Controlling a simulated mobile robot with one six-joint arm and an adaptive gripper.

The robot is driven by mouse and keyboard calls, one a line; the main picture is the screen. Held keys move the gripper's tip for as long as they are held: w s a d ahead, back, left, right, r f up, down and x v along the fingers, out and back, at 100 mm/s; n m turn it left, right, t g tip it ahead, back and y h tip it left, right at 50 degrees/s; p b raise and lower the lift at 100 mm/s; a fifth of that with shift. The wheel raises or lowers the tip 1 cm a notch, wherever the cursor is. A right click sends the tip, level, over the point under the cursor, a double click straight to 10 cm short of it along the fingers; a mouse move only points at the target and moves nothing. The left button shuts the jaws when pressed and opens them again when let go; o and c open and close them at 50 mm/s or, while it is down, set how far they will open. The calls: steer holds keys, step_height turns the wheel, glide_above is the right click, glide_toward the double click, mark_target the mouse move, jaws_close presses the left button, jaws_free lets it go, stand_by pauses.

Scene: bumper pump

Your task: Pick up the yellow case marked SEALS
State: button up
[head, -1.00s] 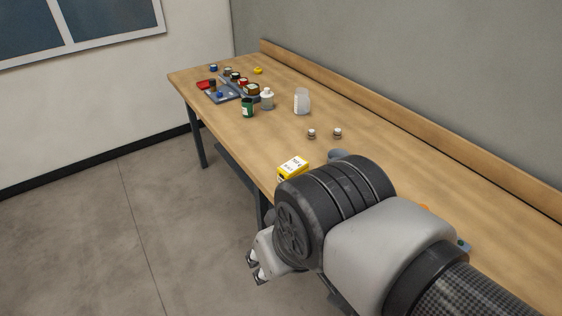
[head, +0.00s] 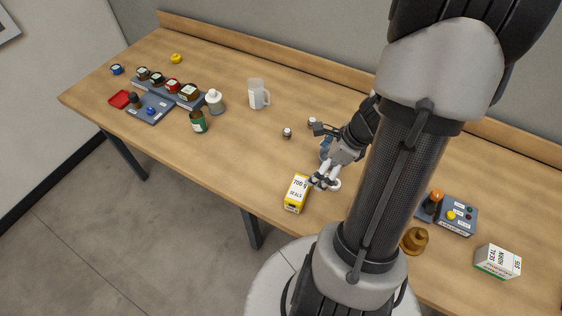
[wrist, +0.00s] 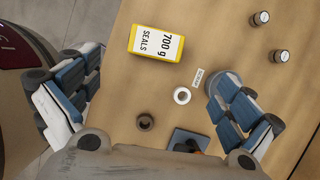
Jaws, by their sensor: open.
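The yellow case (head: 296,193) has a white label reading 700 g SEALS. It lies near the front edge of the workbench, just left of my gripper (head: 325,181) in the head view. In the wrist view the case (wrist: 156,44) is at the top, left of centre. My gripper (wrist: 157,78) is open there, its blue-padded fingers wide apart at left and right. The case is beyond the fingertips, apart from them, with nothing held between them.
A white ring (wrist: 182,96) and a dark ring (wrist: 146,122) lie near my gripper. A blue-grey cup (wrist: 225,84) is partly hidden behind the right finger. Small jars (head: 287,133) and a white jug (head: 258,94) stand farther back.

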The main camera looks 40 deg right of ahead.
steer(key=b, duration=0.6)
glide_toward(299, 188)
steer(key=x, duration=0.5)
steer(key=shift+w+a, duration=0.15)
steer(key=shift+w, duration=0.15)
steer(key=b+x, duration=0.2)
steer(key=x, duration=0.1)
steer(key=b+x, duration=0.1)
steer(key=x, duration=0.1)
steer(key=shift+s+f, duration=0.15)
steer(key=shift+s, duration=0.1)
steer(key=c, duration=1.4)
